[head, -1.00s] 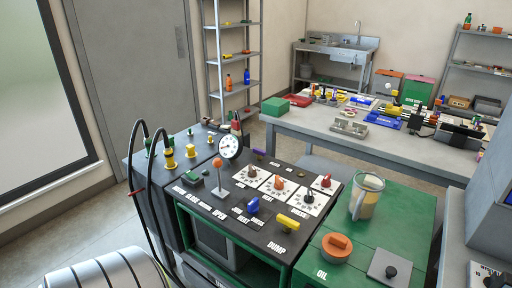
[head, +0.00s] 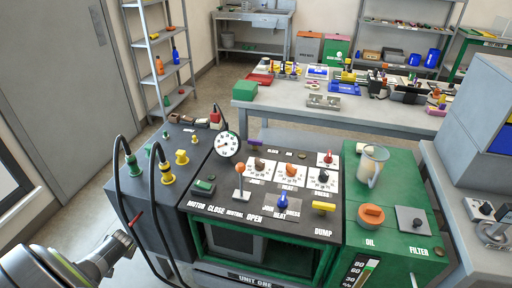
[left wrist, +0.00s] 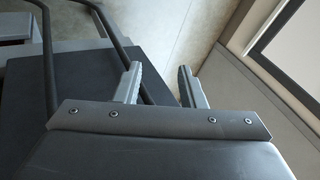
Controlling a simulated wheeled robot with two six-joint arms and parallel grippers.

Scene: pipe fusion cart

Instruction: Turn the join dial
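The join dial (head: 259,164) is a small dark brown knob on a white scale plate. It is the leftmost of three dials in a row on the black panel (head: 225,206) in the head view. Its label is small and hard to read, and its exact setting cannot be told. My left gripper shows in the left wrist view (left wrist: 159,88) with its two fingers apart and nothing between them. My left arm is at the lower left of the head view, beside the cart and well short of the dial. My right gripper is not in view.
Beside the dial are the heat dial (head: 291,170), another dial (head: 323,176), a red knob (head: 328,157) and a gauge (head: 227,144). An orange-topped lever (head: 239,171) and a blue selector (head: 283,201) stand nearer. Black hoses (head: 119,180) arch at left. A jug (head: 371,166) stands right.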

